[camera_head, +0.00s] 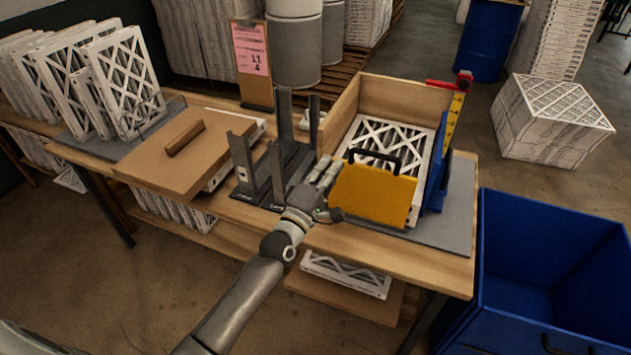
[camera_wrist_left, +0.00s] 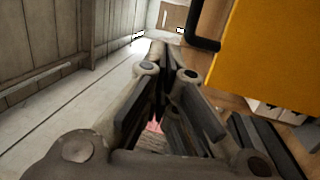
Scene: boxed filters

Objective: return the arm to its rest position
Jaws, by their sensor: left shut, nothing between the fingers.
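My left gripper (camera_head: 326,172) is over the front of the wooden table (camera_head: 437,258), beside the left edge of a yellow panel (camera_head: 372,196) with a black handle. Its arm comes in from the lower left. In the left wrist view the gripper's fingers (camera_wrist_left: 167,75) are together with nothing between them. The yellow panel (camera_wrist_left: 265,50) fills the upper right of that view, close to the gripper; I cannot tell whether they touch. My right gripper is in neither view.
A wooden box (camera_head: 405,97) with a white filter (camera_head: 397,140) stands behind the yellow panel. A dark metal stand (camera_head: 279,160) is left of the gripper. A brown board (camera_head: 186,154) lies farther left. A blue bin (camera_head: 480,270) stands right of the table.

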